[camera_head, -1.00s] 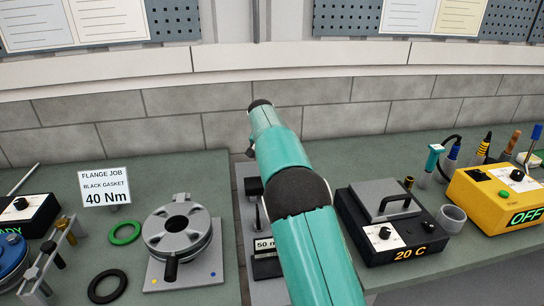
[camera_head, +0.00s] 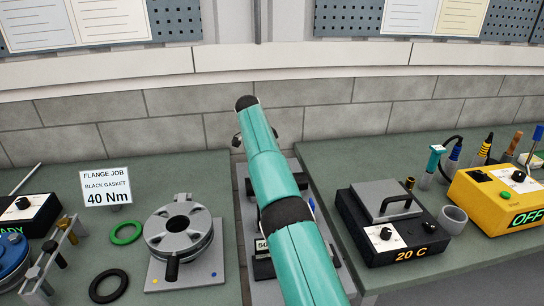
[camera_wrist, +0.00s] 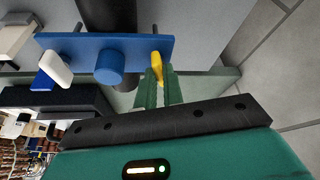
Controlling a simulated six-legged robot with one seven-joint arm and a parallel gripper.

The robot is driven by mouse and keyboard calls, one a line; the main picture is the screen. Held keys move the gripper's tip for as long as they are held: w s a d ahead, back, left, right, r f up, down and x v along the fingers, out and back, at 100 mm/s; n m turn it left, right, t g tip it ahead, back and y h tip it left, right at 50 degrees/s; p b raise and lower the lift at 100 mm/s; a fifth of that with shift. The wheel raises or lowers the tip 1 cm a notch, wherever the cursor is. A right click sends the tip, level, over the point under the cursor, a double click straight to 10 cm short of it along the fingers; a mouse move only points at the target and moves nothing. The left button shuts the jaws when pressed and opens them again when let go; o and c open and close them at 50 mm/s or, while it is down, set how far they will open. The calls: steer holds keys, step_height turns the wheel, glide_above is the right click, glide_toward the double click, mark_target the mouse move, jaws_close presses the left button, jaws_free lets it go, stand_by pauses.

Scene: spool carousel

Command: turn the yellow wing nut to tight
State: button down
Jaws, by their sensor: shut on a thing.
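The yellow wing nut (camera_wrist: 156,62) is at the right end of a blue bar (camera_wrist: 85,50) in the wrist view. My gripper (camera_wrist: 160,76) has its two green fingers on either side of the nut's lower part and is shut on it. The fingers hide some of the nut. A round blue knob (camera_wrist: 110,68) stands out from the middle of the bar. A white piece (camera_wrist: 56,68) is at the bar's left end. In the head view my arm hides the nut and my fingertips. The nut's tightness cannot be read.
A grey flange (camera_head: 180,232) stands left of my arm, with green (camera_head: 125,233) and black (camera_head: 108,286) gaskets and a 40 Nm sign (camera_head: 106,187). A black 20 C box (camera_head: 395,225) and a yellow box (camera_head: 498,198) stand right. A wall (camera_head: 340,120) rises behind.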

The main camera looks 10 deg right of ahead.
steer(key=shift+f+m, duration=0.1)
steer(key=shift+m, duration=0.3)
stand_by(0.3)
steer(key=c, duration=1.5)
jaws_free()
steer(key=shift+r, duration=0.25)
